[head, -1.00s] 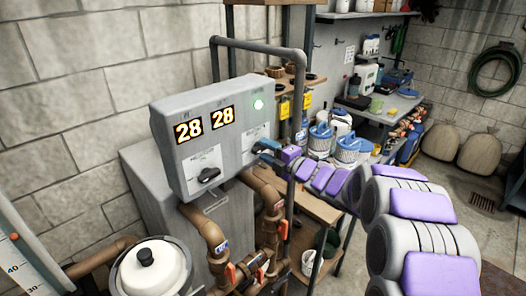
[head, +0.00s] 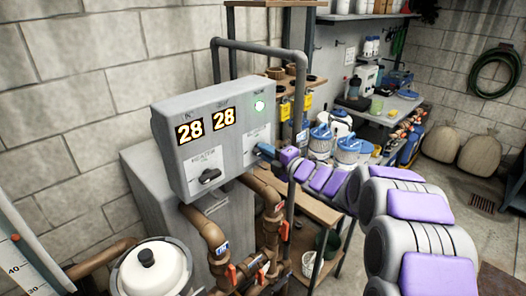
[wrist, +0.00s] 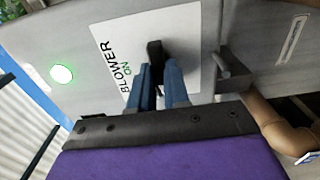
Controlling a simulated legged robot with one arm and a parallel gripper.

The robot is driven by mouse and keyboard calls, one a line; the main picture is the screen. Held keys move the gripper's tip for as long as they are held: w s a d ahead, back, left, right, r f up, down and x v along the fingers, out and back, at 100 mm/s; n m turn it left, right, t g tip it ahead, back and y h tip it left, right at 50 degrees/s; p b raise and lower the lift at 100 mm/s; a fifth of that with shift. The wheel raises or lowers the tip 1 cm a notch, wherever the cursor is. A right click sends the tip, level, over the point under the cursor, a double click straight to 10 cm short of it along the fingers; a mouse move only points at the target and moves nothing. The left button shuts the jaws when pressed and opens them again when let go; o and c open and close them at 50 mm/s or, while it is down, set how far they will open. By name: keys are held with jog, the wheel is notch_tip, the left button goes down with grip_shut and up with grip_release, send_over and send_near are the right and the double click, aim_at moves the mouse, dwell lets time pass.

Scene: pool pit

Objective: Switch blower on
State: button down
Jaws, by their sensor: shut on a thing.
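The grey control box (head: 183,107) is on the left of the head view. Its blower switch (wrist: 155,52) is a small black knob on a white label (wrist: 185,30) reading "BLOWER" and "ON" in the wrist view. My gripper (wrist: 159,75) has its blue fingers on either side of the knob and is shut on it. In the head view, my gripper (head: 262,150) meets the right part of the box's front and hides the knob. A round green light (head: 259,105) glows above the blower label; it also shows in the wrist view (wrist: 61,74).
A black heater knob (head: 208,177) sits left on the same box, below two displays (head: 190,132) reading 28. Brown pipes (head: 205,228) with red-handled valves run below. A grey upright pipe (head: 300,90) stands close behind my gripper. Shelves with tubs (head: 347,150) stand behind right.

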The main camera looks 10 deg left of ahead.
jog(key=shift+f+p, duration=0.1)
jog(key=shift+p, duration=0.3)
jog(key=shift+m+p, duration=0.4)
jog(key=shift+p, duration=0.1)
jog(key=m+p, duration=0.2)
jog(key=p, duration=0.2)
jog(key=shift+m+p, duration=0.3)
jog(key=shift+m, duration=0.1)
jog(key=m+p, duration=0.1)
jog(key=p, duration=0.1)
jog(key=shift+d+f+m+p, duration=0.1)
jog(key=shift+m+p, duration=0.2)
jog(key=shift+p, duration=0.05)
jog(key=m+p, duration=0.4)
jog(key=p, duration=0.3)
jog(key=shift+s, duration=0.1)
jog(key=m+p, duration=0.5)
jog(key=p, duration=0.3)
jog(key=shift+m, duration=0.4)
jog(key=m+p, duration=0.3)
jog(key=p, duration=0.1)
jog(key=shift+m, duration=0.3)
